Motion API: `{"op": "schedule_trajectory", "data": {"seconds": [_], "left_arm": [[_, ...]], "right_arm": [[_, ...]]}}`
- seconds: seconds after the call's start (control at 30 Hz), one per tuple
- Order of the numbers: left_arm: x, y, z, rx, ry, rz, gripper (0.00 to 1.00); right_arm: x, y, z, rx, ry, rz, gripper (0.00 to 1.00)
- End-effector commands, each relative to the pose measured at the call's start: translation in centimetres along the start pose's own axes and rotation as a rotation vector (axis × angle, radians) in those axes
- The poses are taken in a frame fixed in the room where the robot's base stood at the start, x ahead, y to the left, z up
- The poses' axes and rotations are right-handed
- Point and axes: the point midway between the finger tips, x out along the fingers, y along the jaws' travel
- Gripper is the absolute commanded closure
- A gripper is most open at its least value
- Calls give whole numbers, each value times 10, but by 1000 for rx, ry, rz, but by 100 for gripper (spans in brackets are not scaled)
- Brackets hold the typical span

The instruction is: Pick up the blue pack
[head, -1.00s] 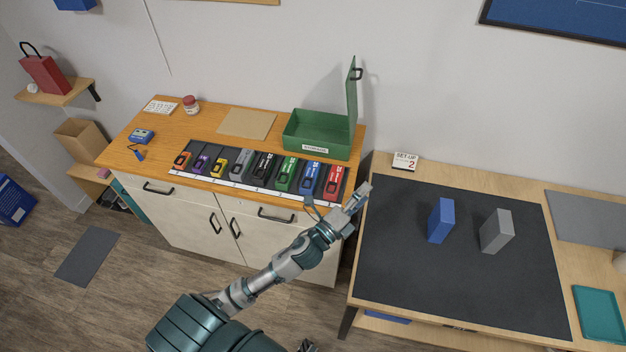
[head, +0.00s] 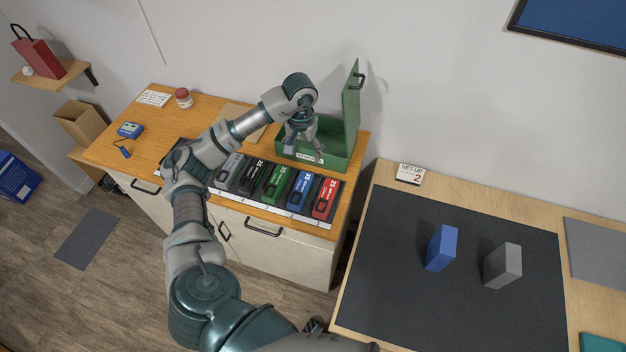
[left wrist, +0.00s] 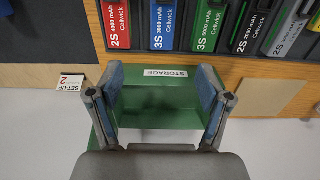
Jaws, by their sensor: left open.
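The blue pack (head: 299,188) stands in the row of coloured packs on the wooden cabinet, between the green and red packs. It also shows at the top of the left wrist view (left wrist: 163,25), marked 3S. My left gripper (head: 305,152) points down, open and empty, at the green storage box, behind the pack row. In the left wrist view its fingers (left wrist: 161,90) are spread in front of the box's STORAGE label, with the blue pack beyond them. The gripper is apart from the blue pack. My right gripper does not show.
The green box (head: 340,162) has its lid (head: 351,105) standing upright. My left arm hides the left packs. A red pack (head: 325,197) and green pack (head: 276,182) flank the blue one closely. A blue block (head: 441,248) and grey block (head: 503,265) stand on the dark mat (head: 400,290).

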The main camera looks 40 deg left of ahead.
Motion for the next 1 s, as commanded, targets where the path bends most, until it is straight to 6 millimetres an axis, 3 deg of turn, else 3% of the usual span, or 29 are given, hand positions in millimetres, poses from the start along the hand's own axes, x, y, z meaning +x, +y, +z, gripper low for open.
{"op": "schedule_trajectory", "data": {"seconds": [0.37,0.5,0.73,1.0], "left_arm": [[82,1,-1,0,-10,-8,22],[106,3,-1,2,-8,-6,22],[125,1,1,2,-6,-4,22],[164,1,7,0,-8,-2,22]], "right_arm": [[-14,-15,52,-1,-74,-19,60],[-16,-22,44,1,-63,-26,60],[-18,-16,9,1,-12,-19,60],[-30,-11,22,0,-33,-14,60]]}}
